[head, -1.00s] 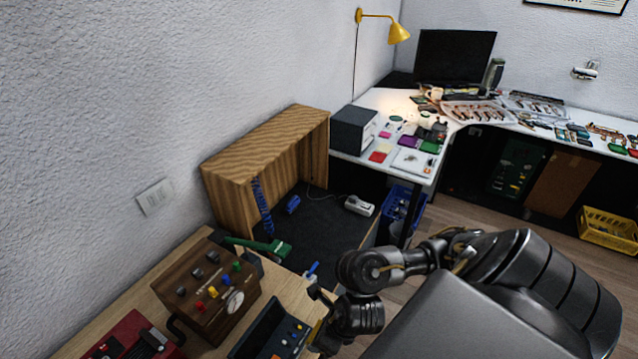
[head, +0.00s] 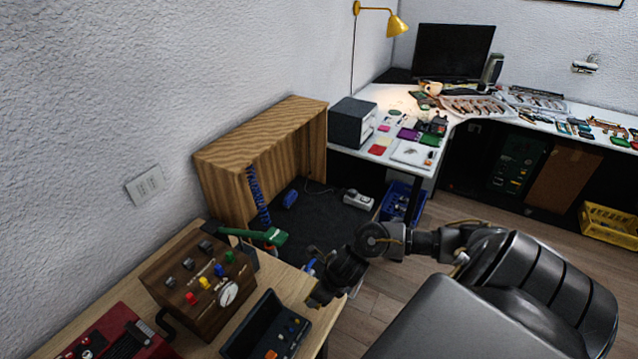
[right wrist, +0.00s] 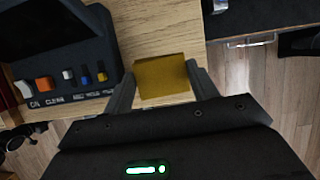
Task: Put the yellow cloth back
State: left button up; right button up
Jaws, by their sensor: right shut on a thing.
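The yellow cloth (right wrist: 162,78) shows in the right wrist view as a small mustard-coloured square between the two fingers of my right gripper (right wrist: 163,88). The fingers are shut on it, one at each side. It is over the wooden bench (right wrist: 150,30) near its right edge; I cannot tell whether it touches the wood. My left gripper is not in view.
On the bench stand a wooden control box (head: 200,295) with coloured knobs, a red device (head: 110,335) and a green-handled tool (head: 262,235). A blue-handled item lies partly behind my right gripper. A wooden cabinet (head: 225,165) stands behind.

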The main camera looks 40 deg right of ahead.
jog(key=shift+w+d+f, duration=0.1)
jog(key=shift+d+f, duration=0.05)
jog(key=shift+f, duration=0.05)
notch_tip(320, 180, down, 3)
jog(key=shift+w+d+f, duration=0.1)
jog(key=shift+f, duration=0.05)
jog(key=shift+f, duration=0.2)
jog(key=o, duration=1)
jog(key=shift+r, duration=0.1)
jog(key=shift+o, duration=0.2)
